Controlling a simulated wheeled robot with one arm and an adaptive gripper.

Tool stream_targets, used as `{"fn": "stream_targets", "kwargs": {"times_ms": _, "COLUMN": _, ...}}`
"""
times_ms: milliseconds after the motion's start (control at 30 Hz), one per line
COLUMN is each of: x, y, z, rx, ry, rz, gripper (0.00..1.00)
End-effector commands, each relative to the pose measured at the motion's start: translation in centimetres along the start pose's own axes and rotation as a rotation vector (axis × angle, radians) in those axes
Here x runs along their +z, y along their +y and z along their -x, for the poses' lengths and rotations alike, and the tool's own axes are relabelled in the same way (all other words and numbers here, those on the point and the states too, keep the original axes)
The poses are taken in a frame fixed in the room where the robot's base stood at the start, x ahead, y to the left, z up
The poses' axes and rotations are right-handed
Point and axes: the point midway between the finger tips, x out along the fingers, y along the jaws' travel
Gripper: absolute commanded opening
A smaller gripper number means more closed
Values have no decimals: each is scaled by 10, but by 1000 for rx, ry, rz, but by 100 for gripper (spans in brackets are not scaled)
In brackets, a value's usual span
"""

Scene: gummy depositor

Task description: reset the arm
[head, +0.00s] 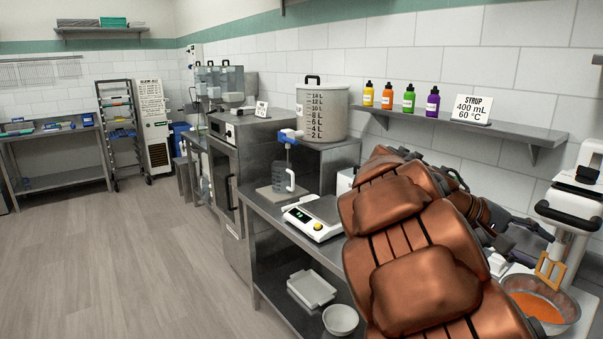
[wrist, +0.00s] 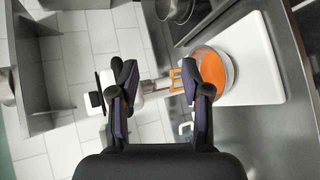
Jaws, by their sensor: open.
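My gripper (wrist: 160,88) is open in the wrist view, its two dark fingers with purple inner pads spread apart and nothing held between them. Behind the fingers in that view are a yellow-orange paddle frame (wrist: 176,79) and a bowl of orange liquid (wrist: 213,65). My copper-brown arm fills the front right of the head view, bent over the steel counter, and hides part of it. The paddle frame (head: 549,268) and the metal bowl (head: 541,303) also show at the right edge there.
A white stand mixer (head: 575,200) stands beside the bowl. A scale (head: 315,217) and a large measuring pot (head: 322,112) stand left of my arm. The floor (head: 120,250) at left is clear.

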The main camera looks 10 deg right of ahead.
Motion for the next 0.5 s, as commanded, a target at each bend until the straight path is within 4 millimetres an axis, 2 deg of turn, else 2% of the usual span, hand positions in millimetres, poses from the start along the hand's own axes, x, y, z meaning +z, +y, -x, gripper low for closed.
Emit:
{"fn": "stream_targets", "kwargs": {"times_ms": 33, "x": 15, "y": -11, "z": -2, "rx": -57, "ry": 4, "rz": -3, "gripper": 48}}
{"fn": "stream_targets", "kwargs": {"times_ms": 100, "x": 34, "y": -30, "z": -5, "rx": -139, "ry": 8, "rz": -2, "gripper": 48}}
{"fn": "stream_targets", "kwargs": {"times_ms": 267, "x": 74, "y": -80, "z": -3, "rx": -329, "ry": 24, "rz": 9, "gripper": 48}}
{"fn": "stream_targets", "kwargs": {"times_ms": 500, "x": 132, "y": -163, "z": 18, "rx": -618, "ry": 68, "rz": 55, "gripper": 48}}
